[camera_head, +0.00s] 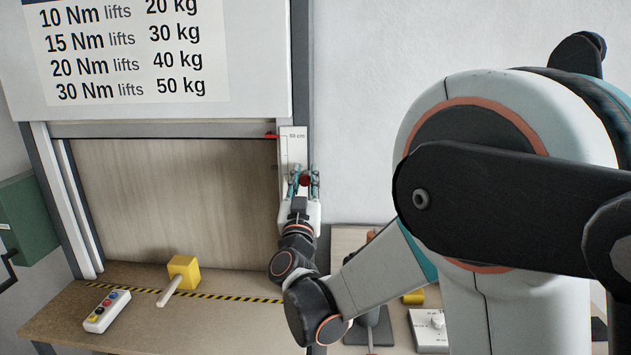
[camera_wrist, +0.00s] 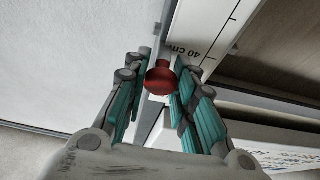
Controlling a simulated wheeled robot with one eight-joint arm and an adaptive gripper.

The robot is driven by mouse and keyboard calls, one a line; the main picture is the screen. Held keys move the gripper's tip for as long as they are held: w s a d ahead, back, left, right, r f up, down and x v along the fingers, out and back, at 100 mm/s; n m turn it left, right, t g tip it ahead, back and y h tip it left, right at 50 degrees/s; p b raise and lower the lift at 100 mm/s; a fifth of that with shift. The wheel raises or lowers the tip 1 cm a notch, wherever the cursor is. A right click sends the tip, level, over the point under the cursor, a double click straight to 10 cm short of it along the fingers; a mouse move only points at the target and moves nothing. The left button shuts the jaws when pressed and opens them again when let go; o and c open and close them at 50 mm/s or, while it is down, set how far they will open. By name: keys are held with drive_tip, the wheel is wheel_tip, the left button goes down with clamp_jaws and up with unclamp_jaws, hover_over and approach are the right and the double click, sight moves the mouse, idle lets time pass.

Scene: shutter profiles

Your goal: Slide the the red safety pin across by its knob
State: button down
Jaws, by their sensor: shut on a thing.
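The red knob of the safety pin (camera_wrist: 160,78) sits between the fingertips in the wrist view, beside a white scale strip. In the head view the red knob (camera_head: 304,180) shows small at the shutter's right-hand frame. My gripper (camera_wrist: 160,85) is shut on the knob, with a teal-padded finger on each side. In the head view my gripper (camera_head: 304,186) is at the lower part of the scale strip (camera_head: 291,150). The pin's shaft is hidden behind the knob and fingers.
A wooden ledge (camera_head: 230,280) with a striped edge holds a yellow block with a handle (camera_head: 184,270) and a button box (camera_head: 107,311). A white sign (camera_head: 130,50) hangs above the shutter opening. A green box (camera_head: 25,220) is at the left. My arm covers much of the right side.

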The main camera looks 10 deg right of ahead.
drive_tip(key=shift+a, duration=0.15)
drive_tip(key=c, duration=1.4)
unclamp_jaws()
drive_tip(key=shift+o, duration=0.4)
drive_tip(key=shift+a, duration=0.2)
drive_tip(key=shift+d, duration=0.1)
drive_tip(key=v, duration=1.2)
